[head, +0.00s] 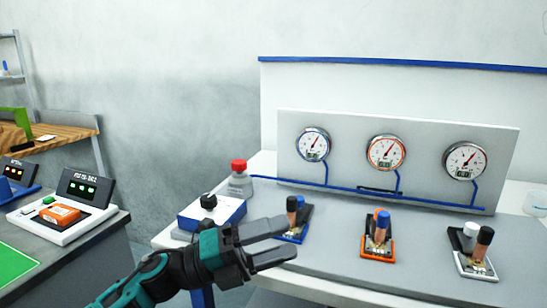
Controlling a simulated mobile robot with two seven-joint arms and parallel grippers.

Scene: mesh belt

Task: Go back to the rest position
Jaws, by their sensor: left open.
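My left gripper (281,244) is in the head view, low and left of centre, at the front left of the grey bench top (410,265). Its two dark grey fingers point right and stand apart, with nothing between them. The teal and black arm comes in from the bottom left. The finger tips appear just in front of the blue-based holder (297,238); I cannot tell the gap in depth. My right gripper is not in view.
An orange-based holder (391,252) and a white-based holder (462,266) stand to the right. Behind is a panel with three gauges (385,152). A second table (105,225) is at left.

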